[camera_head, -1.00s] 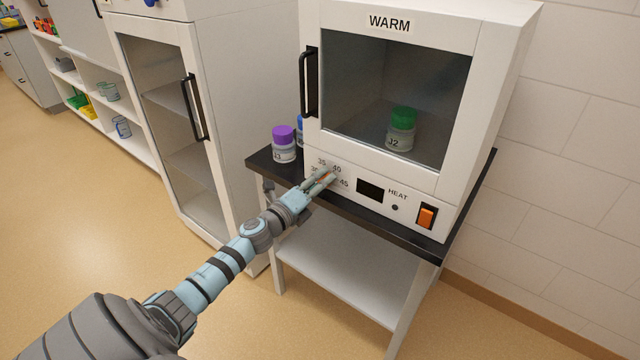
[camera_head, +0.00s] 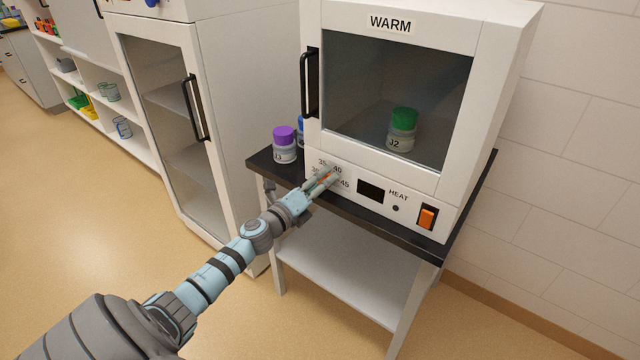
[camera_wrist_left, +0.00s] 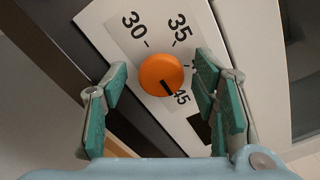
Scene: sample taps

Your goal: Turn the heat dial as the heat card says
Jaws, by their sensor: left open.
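The heat dial is a round orange knob (camera_wrist_left: 161,74) with a black pointer mark. In the left wrist view the mark points to the lower right, at or close to 45. The labels 30 and 35 also show there; 40 is mostly hidden behind a finger. My left gripper (camera_head: 328,178) is at the dial on the oven's front panel. In the left wrist view its open fingers (camera_wrist_left: 163,82) stand on either side of the dial, with gaps visible. In the head view the fingers mostly hide the dial. No heat card can be made out. My right gripper is not in view.
The white oven marked WARM (camera_head: 486,100) stands on a black-topped table (camera_head: 262,160). Jar J2 (camera_head: 402,130) with a green lid is behind its glass. A purple-lidded jar (camera_head: 284,148) stands left of it. An orange switch (camera_head: 427,218) and dark display (camera_head: 370,189) are right of the dial.

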